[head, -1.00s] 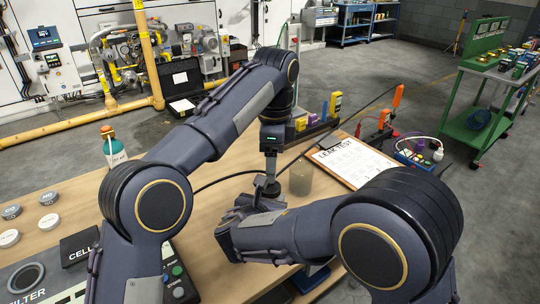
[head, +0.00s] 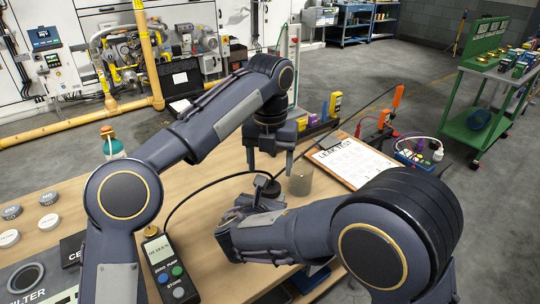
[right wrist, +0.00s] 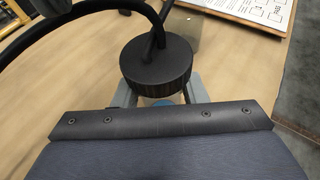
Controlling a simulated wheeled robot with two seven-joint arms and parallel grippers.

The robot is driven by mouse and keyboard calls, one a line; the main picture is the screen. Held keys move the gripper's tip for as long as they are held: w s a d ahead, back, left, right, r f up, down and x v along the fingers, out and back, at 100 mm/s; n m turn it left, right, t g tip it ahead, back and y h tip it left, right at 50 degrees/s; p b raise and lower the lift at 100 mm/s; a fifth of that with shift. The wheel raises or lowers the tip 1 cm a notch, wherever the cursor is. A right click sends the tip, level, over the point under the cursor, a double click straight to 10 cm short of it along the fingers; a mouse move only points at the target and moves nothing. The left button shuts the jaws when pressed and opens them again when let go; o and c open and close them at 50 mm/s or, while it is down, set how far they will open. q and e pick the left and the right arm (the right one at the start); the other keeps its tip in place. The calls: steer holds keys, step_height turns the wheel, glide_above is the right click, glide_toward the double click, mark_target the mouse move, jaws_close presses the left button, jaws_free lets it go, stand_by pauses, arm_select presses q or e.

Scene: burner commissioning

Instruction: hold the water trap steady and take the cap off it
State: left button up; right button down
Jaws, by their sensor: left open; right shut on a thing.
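The water trap is mostly hidden in the head view; a bluish bit of its body (right wrist: 162,102) shows below the cap in the right wrist view. Its round black ribbed cap (right wrist: 156,68) sits over it, and also shows in the head view (head: 267,187). A thin black stem or hose rises from the cap's top. My right gripper (right wrist: 160,99) is shut on the water trap just below the cap. My left gripper (head: 270,168) is open and empty above the cap, fingers pointing down, apart from it.
A translucent beige cup (head: 300,179) stands right beside the cap. A LEAK TEST clipboard (head: 347,160) lies behind it. A black hose (head: 205,187) curves across the table. A handheld meter (head: 165,268) and a bottle (head: 113,146) are at left.

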mark_target(270, 186)
arm_select(q)
step_height(270, 186, down, 6)
steer(key=shift+r, duration=0.1)
stand_by(0.4)
steer(key=c, duration=1)
steer(key=n, duration=0.3)
steer(key=o, duration=1.1)
